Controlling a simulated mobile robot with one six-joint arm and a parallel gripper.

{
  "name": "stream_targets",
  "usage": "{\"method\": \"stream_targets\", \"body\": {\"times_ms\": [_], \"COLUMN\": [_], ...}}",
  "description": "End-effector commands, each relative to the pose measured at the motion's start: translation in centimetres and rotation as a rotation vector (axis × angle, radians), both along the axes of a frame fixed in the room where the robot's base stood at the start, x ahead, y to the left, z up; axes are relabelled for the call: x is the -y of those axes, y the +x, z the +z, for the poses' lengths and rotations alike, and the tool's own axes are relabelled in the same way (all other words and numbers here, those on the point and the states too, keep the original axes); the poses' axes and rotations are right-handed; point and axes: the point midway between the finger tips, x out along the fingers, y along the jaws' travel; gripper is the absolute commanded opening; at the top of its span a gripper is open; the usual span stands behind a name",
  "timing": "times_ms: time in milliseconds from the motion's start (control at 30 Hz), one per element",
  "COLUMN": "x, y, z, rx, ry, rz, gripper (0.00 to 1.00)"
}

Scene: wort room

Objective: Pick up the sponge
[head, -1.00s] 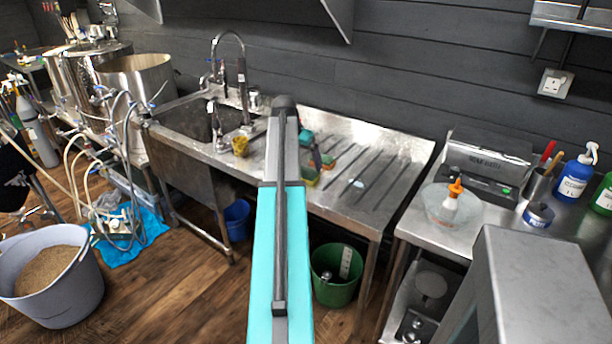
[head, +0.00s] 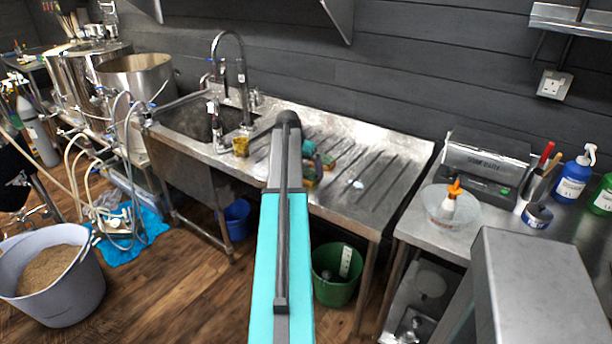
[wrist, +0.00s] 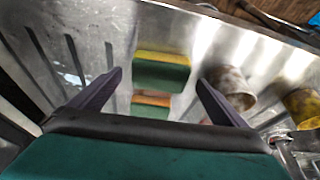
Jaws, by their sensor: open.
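In the wrist view, a sponge with a yellow edge and green face (wrist: 162,72) lies on the metal drainboard, between my fingertips as seen in the picture. A second sponge, orange and green (wrist: 151,104), lies close beside it and is partly hidden by my gripper's body. My gripper (wrist: 159,78) is open, with one dark finger on each side and nothing between them; it appears above the sponges. In the head view my arm partly covers the drainboard, and the sponges (head: 313,184) show only in part beside my gripper (head: 317,172).
In the wrist view, a stained cup (wrist: 232,86) stands near the right finger, with a yellow cup (wrist: 303,104) beyond it. The sink (head: 190,122) lies left of the ribbed drainboard (head: 375,190). The drainboard's right part is mostly clear.

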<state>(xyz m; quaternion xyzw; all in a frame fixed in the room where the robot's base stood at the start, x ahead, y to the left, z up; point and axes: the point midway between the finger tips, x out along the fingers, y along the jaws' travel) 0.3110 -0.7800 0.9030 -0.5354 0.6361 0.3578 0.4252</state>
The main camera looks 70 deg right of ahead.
Motion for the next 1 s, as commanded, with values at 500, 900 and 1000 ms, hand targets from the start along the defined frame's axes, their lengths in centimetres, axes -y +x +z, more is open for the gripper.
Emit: {"method": "stream_targets", "body": {"times_ms": [500, 900, 1000], "x": [0.9, 0.9, 0.9], "y": [-0.3, -0.2, -0.2], "z": [-2.1, -2.1, -2.1], "rx": [0.0, 0.0, 0.0], "ry": [-0.001, 0.0, 0.0], "rz": [-0.001, -0.001, -0.001], "gripper": [0.96, 0.86, 0.69]}}
